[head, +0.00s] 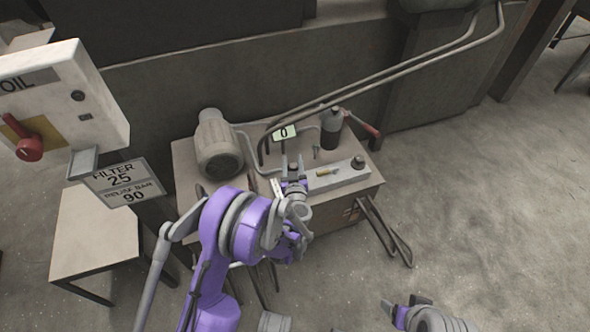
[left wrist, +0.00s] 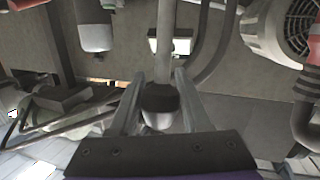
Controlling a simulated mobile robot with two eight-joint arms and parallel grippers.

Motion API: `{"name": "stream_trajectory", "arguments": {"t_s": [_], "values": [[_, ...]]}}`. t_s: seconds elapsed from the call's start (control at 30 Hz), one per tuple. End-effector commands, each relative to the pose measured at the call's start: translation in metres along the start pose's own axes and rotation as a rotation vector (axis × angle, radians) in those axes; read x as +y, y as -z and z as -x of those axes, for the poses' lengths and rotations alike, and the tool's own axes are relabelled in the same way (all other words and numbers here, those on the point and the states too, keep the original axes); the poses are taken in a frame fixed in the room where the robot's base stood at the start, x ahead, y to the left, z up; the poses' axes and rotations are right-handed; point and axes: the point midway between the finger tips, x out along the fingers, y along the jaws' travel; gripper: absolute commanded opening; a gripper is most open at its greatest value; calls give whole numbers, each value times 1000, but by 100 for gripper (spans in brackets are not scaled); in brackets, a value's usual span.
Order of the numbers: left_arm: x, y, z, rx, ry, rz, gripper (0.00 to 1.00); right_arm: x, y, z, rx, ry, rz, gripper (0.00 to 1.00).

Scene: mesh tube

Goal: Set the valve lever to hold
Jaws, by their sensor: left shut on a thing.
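In the head view my left gripper (head: 292,168) is over the front of the power unit's table, beside a grey valve block (head: 343,174). In the left wrist view its two fingers (left wrist: 158,98) close around a dark-topped upright piece (left wrist: 160,103), which seems to be the valve lever. The gripper and arm hide the lever in the head view, so I cannot tell its setting.
An OIL box (head: 62,95) with a red knob stands left. Floor at right is clear.

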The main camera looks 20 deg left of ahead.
Motion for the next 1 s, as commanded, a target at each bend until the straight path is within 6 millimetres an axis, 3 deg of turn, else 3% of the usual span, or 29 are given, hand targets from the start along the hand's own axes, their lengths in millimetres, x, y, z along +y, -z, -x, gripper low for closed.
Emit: {"name": "stream_trajectory", "arguments": {"t_s": [0.3,0.87,0.9,1.0], "values": [[-8,-1,-21,-1,5,3,0,0,-3,-15,-4,0,0,76],[-11,0,-25,0,8,4,0,0,-4,-17,-4,0,0,76],[-11,0,-25,0,8,5,52,0,-4,-17,-4,0,0,76],[-10,0,-25,0,6,4,70,0,-4,-17,-4,0,0,76]]}}
